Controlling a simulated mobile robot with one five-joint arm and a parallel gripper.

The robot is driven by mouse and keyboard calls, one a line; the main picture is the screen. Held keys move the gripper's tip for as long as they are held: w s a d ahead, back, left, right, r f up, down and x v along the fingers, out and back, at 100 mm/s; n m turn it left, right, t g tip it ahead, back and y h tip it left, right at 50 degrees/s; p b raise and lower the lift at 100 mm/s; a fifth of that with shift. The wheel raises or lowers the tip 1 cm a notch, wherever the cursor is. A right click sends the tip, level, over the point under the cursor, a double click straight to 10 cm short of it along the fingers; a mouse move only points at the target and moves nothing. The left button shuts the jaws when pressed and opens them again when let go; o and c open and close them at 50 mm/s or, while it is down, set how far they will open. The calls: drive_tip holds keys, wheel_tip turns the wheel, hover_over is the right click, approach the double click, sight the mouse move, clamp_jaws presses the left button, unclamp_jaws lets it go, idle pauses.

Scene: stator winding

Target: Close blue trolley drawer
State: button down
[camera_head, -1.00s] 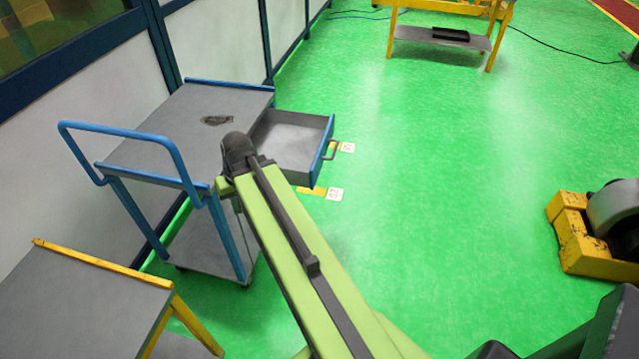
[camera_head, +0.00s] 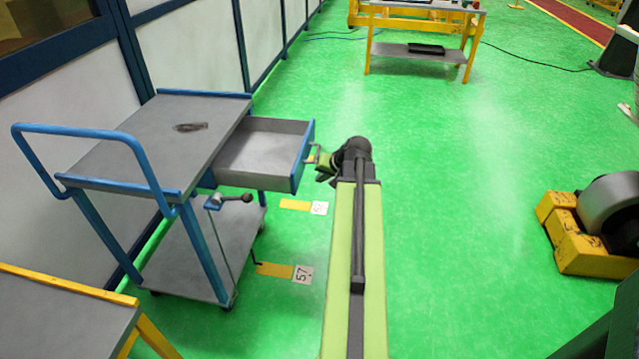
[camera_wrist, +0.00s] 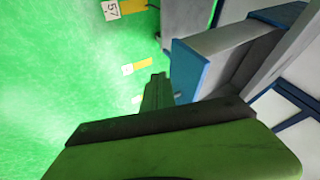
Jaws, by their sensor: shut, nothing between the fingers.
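The blue trolley (camera_head: 140,140) stands at the left with a grey top, blue frame and push bar. Its grey drawer (camera_head: 262,155) is open, sticking out to the right under the top, and looks empty. The blue drawer front (camera_head: 303,158) carries a small handle (camera_head: 316,150). My gripper (camera_head: 322,170) is shut and empty, just right of the drawer front near the handle; I cannot tell if it touches. In the wrist view the shut fingers (camera_wrist: 158,80) lie beside the blue drawer front (camera_wrist: 188,72).
A yellow-edged table (camera_head: 60,310) is at lower left, a yellow machine base (camera_head: 575,240) at right, a yellow workbench (camera_head: 420,50) at the back.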

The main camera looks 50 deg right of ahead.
sight(298, 186)
drive_tip(key=shift+w+a+f+b, duration=0.3)
drive_tip(key=shift+w+f+b, duration=0.25)
drive_tip(key=shift+w+f, duration=0.45)
drive_tip(key=shift+w+a+f+b, duration=0.25)
drive_tip(key=shift+w+f+b, duration=0.35)
drive_tip(key=shift+w, duration=0.7)
drive_tip(key=shift+w+a+f+b, duration=0.3)
drive_tip(key=shift+w+f+b, duration=0.2)
drive_tip(key=shift+w+f, duration=0.5)
drive_tip(key=shift+w+r, duration=0.15)
drive_tip(key=shift+r, duration=0.05)
